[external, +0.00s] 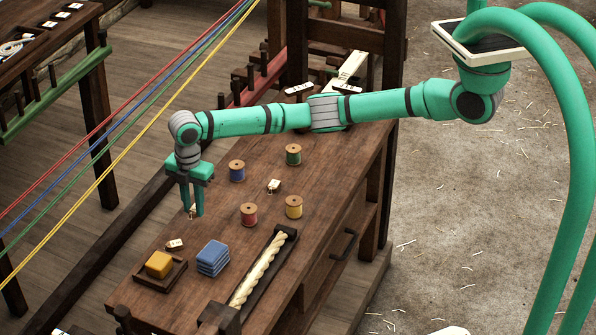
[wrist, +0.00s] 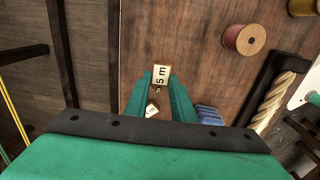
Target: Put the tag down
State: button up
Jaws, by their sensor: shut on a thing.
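My gripper (external: 194,212) points down over the left part of the wooden bench (external: 215,225). It is shut on a small pale tag (wrist: 161,76) marked "5 m", held between the fingertips. The tag also shows in the external view (external: 192,211), partly hidden by the fingers. I cannot tell whether it touches the bench top. A second tag (external: 174,244) lies nearer the front, and part of it shows between the fingers in the wrist view (wrist: 151,111). A third tag (external: 273,186) lies among the spools.
Blue (external: 237,171), green (external: 293,154), red (external: 249,214) and yellow (external: 293,207) spools stand to the right. In front are a yellow block (external: 159,263) in a dark tray, a folded blue cloth (external: 213,257) and a rope in a trough (external: 283,243). Coloured strands (external: 120,155) run left.

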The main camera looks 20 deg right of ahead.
aim_at(187, 211)
jog(key=shift+w+a+f, duration=0.35)
jog(key=shift+a+f, duration=0.25)
jog(key=shift+f, duration=1.65)
jog(key=shift+f, duration=0.15)
jog(key=o, duration=1)
notch_tip(187, 211, up, 12)
jog(key=shift+r, duration=0.15)
